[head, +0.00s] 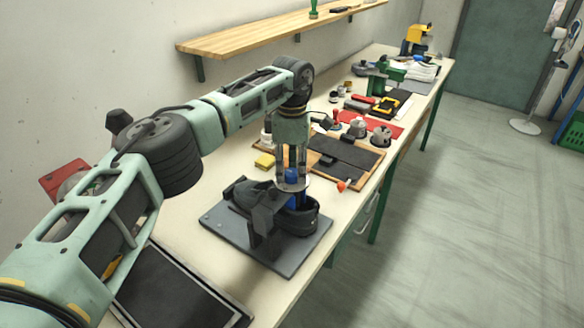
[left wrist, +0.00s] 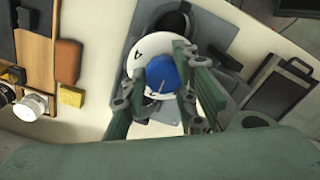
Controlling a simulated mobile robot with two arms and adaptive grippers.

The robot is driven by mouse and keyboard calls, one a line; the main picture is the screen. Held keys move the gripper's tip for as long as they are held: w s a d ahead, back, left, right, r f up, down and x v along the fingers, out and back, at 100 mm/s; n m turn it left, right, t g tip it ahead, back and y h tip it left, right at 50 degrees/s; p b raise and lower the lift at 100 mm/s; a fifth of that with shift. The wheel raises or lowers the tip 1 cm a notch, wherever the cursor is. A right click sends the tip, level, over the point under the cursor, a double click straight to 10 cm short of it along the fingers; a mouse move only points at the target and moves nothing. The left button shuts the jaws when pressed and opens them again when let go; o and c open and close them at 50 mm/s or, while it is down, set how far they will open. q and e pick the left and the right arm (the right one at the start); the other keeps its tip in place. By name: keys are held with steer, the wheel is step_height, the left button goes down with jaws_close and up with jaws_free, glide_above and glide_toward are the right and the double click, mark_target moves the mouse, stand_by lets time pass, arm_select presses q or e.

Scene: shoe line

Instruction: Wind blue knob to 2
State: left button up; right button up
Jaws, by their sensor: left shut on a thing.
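The blue knob (head: 291,175) sits on top of a pale round dial (head: 291,184) above a dark fixture on a grey base plate (head: 290,258). In the left wrist view the blue knob (left wrist: 162,76) shows a small pointer mark, and the dial (left wrist: 137,62) carries a dark mark at its upper left; the number there is too small to read for sure. My left gripper (head: 291,168) comes down from above and is shut on the blue knob, with its fingers on either side (left wrist: 160,90). A black shoe (head: 302,218) is in the fixture under the dial. My right gripper is out of view.
A yellow block (head: 265,160) lies on the bench behind the fixture. A black-framed panel (head: 170,290) lies in front.

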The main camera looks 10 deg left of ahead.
mark_target(292, 170)
arm_select(q)
steer(key=shift+w+a+r, duration=0.15)
steer(key=shift+w+r, duration=0.1)
steer(key=shift+r, duration=0.05)
steer(key=o, duration=1)
steer(key=shift+w+f, duration=0.1)
steer(key=shift+f, duration=0.15)
steer(key=shift+r, duration=0.25)
step_height(292, 170, up, 12)
steer(key=shift+f, duration=0.2)
